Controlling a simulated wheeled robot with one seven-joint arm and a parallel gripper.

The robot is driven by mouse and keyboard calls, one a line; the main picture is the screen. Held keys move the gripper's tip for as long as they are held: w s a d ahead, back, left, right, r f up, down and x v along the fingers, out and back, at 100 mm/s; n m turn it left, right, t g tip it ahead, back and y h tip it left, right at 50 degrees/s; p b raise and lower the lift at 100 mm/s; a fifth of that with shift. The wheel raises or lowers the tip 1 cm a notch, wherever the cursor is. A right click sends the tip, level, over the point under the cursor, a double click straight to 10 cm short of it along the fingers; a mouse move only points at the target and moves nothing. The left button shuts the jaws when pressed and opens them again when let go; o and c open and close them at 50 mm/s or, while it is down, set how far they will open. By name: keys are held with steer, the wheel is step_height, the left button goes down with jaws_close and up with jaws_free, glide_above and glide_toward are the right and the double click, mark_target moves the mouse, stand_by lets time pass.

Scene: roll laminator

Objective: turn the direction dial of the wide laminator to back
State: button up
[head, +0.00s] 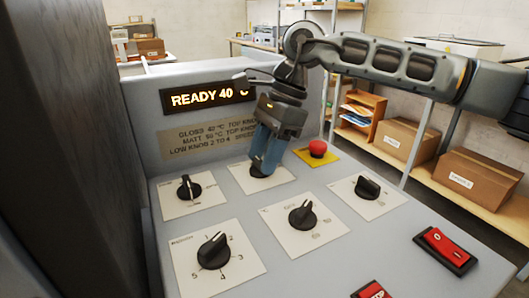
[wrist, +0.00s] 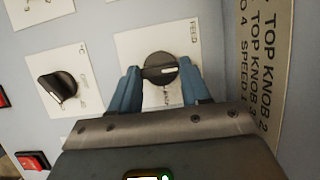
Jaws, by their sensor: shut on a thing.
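The wide laminator's sloped grey panel (head: 235,208) carries several black dials. My gripper (head: 268,158) is over the top-row dial left of the red button, and its blue fingers hide much of that dial (head: 256,172). In the wrist view, this dial (wrist: 160,66) sits on a white plate between my two fingers (wrist: 160,80), which are shut on its sides. The plate's print reads something like "FEED" at one end; the lettering at the other end is too small to read. The dial's ridge lies crosswise between the fingers, with a pale pointer line.
Other dials (head: 182,190), (head: 302,215), (head: 213,251) and (head: 367,187) stand around it. A red mushroom button (head: 317,148) is close on the right. Red rocker switches (head: 446,249) are at the front right. A display (head: 208,95) reads "READY 40". Shelves with boxes (head: 475,180) stand behind.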

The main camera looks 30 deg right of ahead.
steer(key=c, duration=0.4)
